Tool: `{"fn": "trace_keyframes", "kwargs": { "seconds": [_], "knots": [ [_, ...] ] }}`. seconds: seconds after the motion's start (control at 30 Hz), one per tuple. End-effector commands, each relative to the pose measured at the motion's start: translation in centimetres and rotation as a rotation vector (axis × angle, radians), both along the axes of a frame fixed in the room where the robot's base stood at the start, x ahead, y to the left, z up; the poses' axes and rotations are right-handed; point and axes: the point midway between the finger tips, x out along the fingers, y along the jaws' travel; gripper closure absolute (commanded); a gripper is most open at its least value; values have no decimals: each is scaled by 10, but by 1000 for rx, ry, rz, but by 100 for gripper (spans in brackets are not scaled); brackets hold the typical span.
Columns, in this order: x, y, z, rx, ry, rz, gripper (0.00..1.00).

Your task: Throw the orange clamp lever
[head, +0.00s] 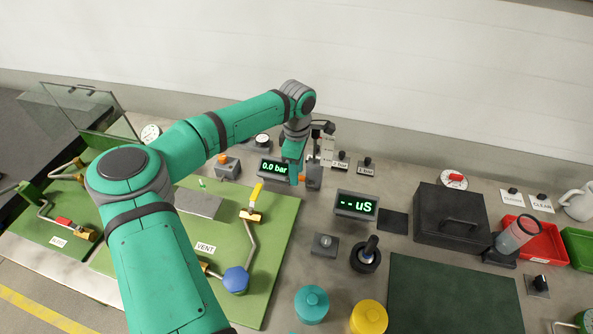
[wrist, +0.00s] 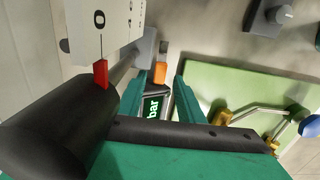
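An orange lever (head: 302,179) shows as a small patch beside my gripper, just right of the "0.0 bar" display (head: 273,168). In the wrist view the orange piece (wrist: 160,72) stands upright in the gap between my two fingers, with clear space on both sides. My gripper (head: 292,178) points down beside the display. In the wrist view my gripper (wrist: 159,82) is open and holds nothing. The lever's base is mostly hidden, and I cannot tell its depth relative to the fingertips.
A white scale plate (wrist: 110,30) with a red pointer (wrist: 101,74) stands close to my gripper. Another orange part tops a grey box (head: 228,168) left of the display. A green board (head: 265,270) with brass-fitted pipes lies in front. A "uS" display (head: 356,206) stands to the right.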

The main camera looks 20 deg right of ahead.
Motion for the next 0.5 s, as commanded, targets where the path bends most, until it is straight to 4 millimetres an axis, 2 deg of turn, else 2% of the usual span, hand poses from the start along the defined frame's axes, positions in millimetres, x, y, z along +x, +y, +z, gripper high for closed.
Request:
{"fn": "trace_keyframes", "kwargs": {
  "seconds": [0.3,0.33,0.47,0.5],
  "knots": [
    [0,-2,-3,0,0,-2,66],
    [0,-1,-3,0,0,-1,68],
    [0,0,-3,0,0,1,99],
    [0,0,-3,0,0,1,100]
  ]
}}
